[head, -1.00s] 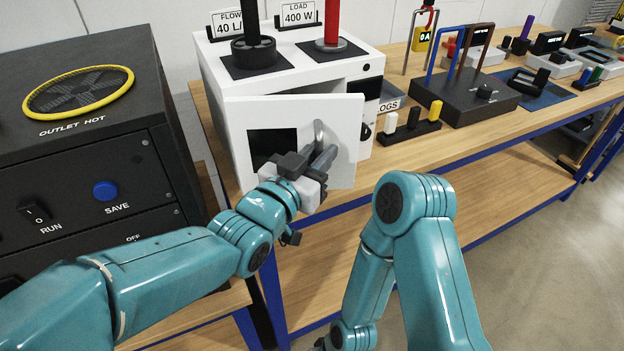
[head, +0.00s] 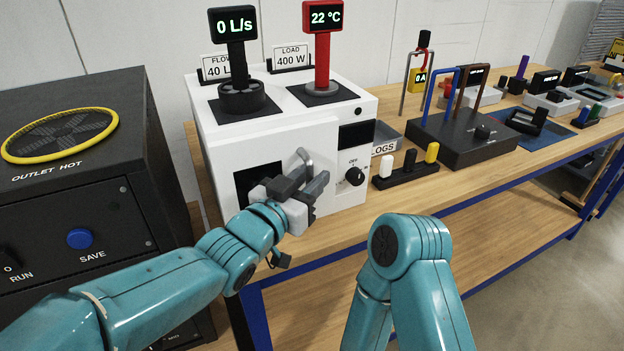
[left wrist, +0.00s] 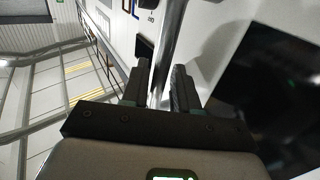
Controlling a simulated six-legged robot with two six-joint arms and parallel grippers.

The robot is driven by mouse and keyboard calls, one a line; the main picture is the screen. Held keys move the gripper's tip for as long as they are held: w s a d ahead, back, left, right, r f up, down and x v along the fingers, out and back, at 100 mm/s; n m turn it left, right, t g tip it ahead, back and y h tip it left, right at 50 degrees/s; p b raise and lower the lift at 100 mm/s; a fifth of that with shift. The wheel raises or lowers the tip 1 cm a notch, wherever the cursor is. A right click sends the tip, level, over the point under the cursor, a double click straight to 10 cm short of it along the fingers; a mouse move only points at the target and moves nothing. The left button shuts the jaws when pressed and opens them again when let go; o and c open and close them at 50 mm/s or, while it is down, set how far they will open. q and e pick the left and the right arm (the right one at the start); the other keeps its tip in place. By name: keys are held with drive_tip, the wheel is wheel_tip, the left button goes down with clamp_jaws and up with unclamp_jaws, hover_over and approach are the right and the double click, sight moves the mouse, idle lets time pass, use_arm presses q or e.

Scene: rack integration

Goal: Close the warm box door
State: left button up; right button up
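The warm box (head: 290,101) is the white box on the bench in the head view. Its white door (head: 280,145), with a dark window (head: 247,183), lies flat or nearly flat against the box front; I cannot tell whether a thin gap remains. My left gripper (head: 306,184) is at the metal door handle (head: 304,160). In the left wrist view the handle (left wrist: 168,45) passes between the two fingers (left wrist: 161,88), which look closed around it. The gripper hides the lower handle and part of the door. My right arm's elbow shows, but its gripper is out of view.
A black unit (head: 90,190) with a yellow-ringed fan outlet stands left of the bench. A knob (head: 355,176) is on the box front, right of the door. A block with coloured pegs (head: 408,168) and a black box with wire loops (head: 462,137) stand to the right.

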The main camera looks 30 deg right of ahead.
use_arm(q)
drive_tip(key=shift+s+a, duration=0.2)
drive_tip(key=b+v, duration=0.1)
drive_tip(key=v, duration=1.5)
drive_tip(key=shift+b, duration=0.4)
drive_tip(key=shift+f, duration=0.1)
